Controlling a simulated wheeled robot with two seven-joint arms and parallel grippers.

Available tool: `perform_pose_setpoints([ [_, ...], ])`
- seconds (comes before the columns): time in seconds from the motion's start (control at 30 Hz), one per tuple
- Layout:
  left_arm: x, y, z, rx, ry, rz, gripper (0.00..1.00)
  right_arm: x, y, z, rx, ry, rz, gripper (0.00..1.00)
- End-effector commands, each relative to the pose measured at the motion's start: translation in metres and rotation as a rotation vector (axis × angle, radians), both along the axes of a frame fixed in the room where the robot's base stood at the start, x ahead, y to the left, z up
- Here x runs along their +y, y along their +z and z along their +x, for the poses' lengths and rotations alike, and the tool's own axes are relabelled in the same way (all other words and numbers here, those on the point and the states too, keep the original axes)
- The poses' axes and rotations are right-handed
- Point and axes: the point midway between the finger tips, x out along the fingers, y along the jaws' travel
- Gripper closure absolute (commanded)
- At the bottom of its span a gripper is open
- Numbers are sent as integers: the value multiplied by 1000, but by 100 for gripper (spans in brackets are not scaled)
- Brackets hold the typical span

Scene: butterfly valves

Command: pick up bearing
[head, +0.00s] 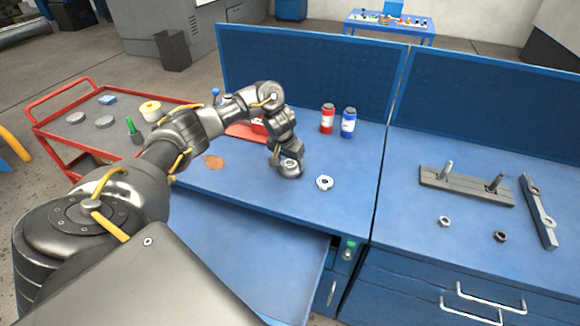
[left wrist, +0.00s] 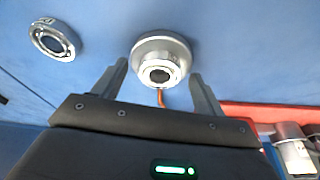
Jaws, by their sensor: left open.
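In the left wrist view a round, stepped silver part (left wrist: 160,60) with a raised hub and dark bore lies on the blue bench, between and just beyond my fingertips. A silver ring (left wrist: 54,39) with a dark centre lies to its left. That ring seems to be the pale ring (head: 324,182) right of my left gripper in the head view. I cannot tell for certain which part is the bearing. My left gripper (head: 288,169) points down at the bench, open and empty, and largely hides the stepped part in the head view. My right gripper is not in view.
A red bottle (head: 327,118) and a blue bottle (head: 348,122) stand behind the gripper. A red tray (head: 246,131) lies behind my arm. A grey fixture (head: 465,187) with two posts, a long bar (head: 539,210) and small nuts lie at right. The bench front is clear.

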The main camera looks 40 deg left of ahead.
Motion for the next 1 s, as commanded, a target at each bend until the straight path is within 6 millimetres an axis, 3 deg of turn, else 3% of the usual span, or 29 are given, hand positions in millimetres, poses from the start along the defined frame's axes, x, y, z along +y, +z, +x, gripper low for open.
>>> perform_pose_setpoints([
  [0.1, 0, 1, 0, 0, 0, 0, 30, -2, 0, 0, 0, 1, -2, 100],
  [0.53, 0, 1, 0, -1, 0, 0, 84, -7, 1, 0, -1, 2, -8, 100],
  [0.83, 0, 6, 0, -2, -1, 1, 84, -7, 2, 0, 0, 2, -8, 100],
  [1.0, 0, 31, 1, -6, -2, 1, 84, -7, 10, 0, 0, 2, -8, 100],
])
